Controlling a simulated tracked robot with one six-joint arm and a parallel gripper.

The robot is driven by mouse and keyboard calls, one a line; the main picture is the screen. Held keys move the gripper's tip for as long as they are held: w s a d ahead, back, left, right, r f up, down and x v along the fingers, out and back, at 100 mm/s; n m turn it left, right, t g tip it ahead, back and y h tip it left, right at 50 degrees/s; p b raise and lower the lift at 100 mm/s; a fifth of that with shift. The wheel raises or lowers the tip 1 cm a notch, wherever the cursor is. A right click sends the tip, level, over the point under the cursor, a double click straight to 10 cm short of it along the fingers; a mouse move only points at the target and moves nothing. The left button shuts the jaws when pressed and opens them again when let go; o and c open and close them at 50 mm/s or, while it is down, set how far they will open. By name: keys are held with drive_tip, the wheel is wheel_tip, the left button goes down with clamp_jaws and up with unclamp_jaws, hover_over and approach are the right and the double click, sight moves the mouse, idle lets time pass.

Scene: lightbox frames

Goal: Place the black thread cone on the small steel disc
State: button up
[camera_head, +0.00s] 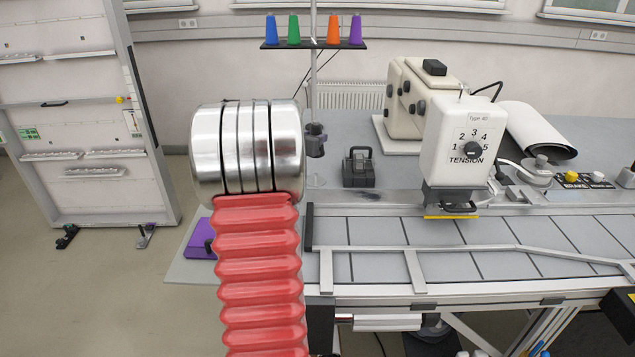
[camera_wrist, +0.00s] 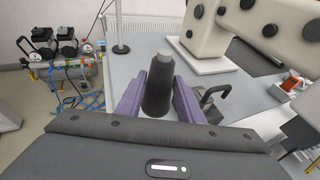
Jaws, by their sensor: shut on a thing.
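The black thread cone (camera_wrist: 160,84) stands between the two purple fingers of my gripper (camera_wrist: 158,98) in the wrist view, with its narrow grey tip up. My gripper is shut on it, over the grey table. In the head view my red and silver arm hides most of the gripper. I cannot make out the cone for certain there. I cannot tell whether the small steel disc is in view.
A black handled block (camera_head: 358,168) stands right of my arm. Further right are a cream sewing machine (camera_head: 404,98) and the tension box (camera_head: 460,138). A rack with coloured cones (camera_head: 314,44) is above. A metal rail (camera_head: 460,250) runs along the table front.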

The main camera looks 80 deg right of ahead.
drive_tip(key=shift+f, duration=3.1)
drive_tip(key=shift+f, duration=0.15)
drive_tip(key=shift+f, duration=1.75)
drive_tip(key=o, duration=1.1)
drive_tip(key=shift+a, duration=0.1)
drive_tip(key=shift+v, duration=5.9)
drive_tip(key=shift+r, duration=0.1)
